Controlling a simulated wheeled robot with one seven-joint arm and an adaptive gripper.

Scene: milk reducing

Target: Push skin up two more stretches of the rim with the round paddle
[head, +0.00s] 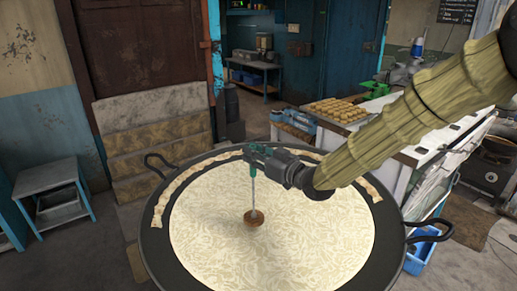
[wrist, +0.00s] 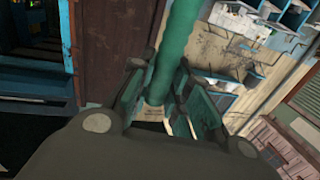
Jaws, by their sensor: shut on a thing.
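A wide dark pan (head: 150,245) holds pale, mottled milk (head: 290,235). Strips of cream-coloured skin (head: 175,192) lie along its rim, on the left and far side, with another stretch at the right (head: 368,188). My gripper (head: 256,160) is above the far-middle part of the pan, shut on the green handle of the round paddle. The paddle hangs nearly upright, and its brown round head (head: 253,217) is at the milk surface near the middle; I cannot tell if it touches. In the wrist view the green handle (wrist: 178,45) stands between the fingers (wrist: 160,100).
The pan has loop handles at left (head: 160,162) and right (head: 432,229). A counter with a tray of small pastries (head: 340,109) stands behind at right. A blue crate (head: 425,250) is at lower right. A grey metal stand (head: 50,190) is at left.

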